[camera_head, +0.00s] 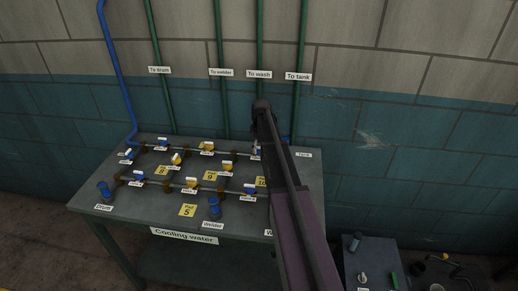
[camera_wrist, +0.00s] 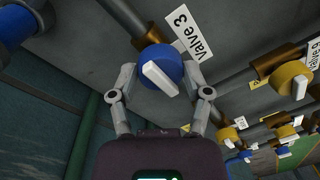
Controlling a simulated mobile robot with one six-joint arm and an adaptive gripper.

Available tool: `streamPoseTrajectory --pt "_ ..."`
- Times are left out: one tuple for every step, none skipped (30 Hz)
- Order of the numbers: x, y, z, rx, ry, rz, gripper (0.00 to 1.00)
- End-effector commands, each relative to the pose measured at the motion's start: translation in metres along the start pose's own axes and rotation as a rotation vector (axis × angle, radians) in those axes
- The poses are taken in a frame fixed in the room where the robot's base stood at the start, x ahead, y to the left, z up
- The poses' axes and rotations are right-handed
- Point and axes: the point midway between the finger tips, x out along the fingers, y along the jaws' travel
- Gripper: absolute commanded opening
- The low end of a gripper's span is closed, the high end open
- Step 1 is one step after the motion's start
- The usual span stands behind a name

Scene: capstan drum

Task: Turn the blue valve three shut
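The blue valve three (camera_wrist: 150,60) is in the middle of the wrist view, a round blue knob with a white bar handle (camera_wrist: 160,79). A white "Valve 3" label (camera_wrist: 190,36) is beside it. The bar lies diagonally, roughly in line with the pipe at upper left. My gripper (camera_wrist: 160,80) is open, with one fingertip on each side of the blue knob and the bar between them. I cannot tell whether either fingertip touches it. In the head view my gripper (camera_head: 262,104) is at the table's back right, and my arm hides part of the pipework there.
The grey table (camera_head: 125,207) carries pipes with several blue and yellow valves. A yellow valve (camera_wrist: 287,80) is right of my gripper in the wrist view. Green pipes (camera_head: 220,110) run up the wall behind. A grey cabinet (camera_head: 370,262) stands to the right.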

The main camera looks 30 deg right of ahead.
Motion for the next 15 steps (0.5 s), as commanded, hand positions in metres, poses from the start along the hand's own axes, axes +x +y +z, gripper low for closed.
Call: streamPoseTrajectory --pt "0.0 0.0 0.0 0.0 0.0 0.0 0.3" --pt "0.0 0.0 0.0 0.0 0.0 0.0 0.21" --pt "0.0 0.0 0.0 0.0 0.0 0.0 0.09" --pt "0.0 0.0 0.0 0.0 0.0 0.0 0.09" --pt "0.0001 0.0 0.0 0.0 0.0 0.0 0.09" --pt "0.0001 0.0001 0.0001 0.0 0.0 0.0 0.09" --pt "0.0001 0.0001 0.0001 0.0 0.0 0.0 0.09" --pt "0.0001 0.0001 0.0001 0.001 0.0 0.0 0.09" --pt "0.0001 0.0001 0.0001 0.003 0.0 0.0 0.09" --pt "0.0001 0.0001 0.0002 0.005 0.0 0.0 0.09" --pt "0.0001 0.0001 0.0002 0.007 0.0 0.0 0.09" --pt "0.0001 0.0001 0.0003 0.012 0.001 0.0 0.09" --pt "0.0001 0.0001 0.0003 0.017 0.001 0.0 0.09" --pt "0.0001 0.0001 0.0004 0.023 0.001 0.0 0.09" --pt "0.0002 0.0001 0.0004 0.032 0.002 0.0 0.09"
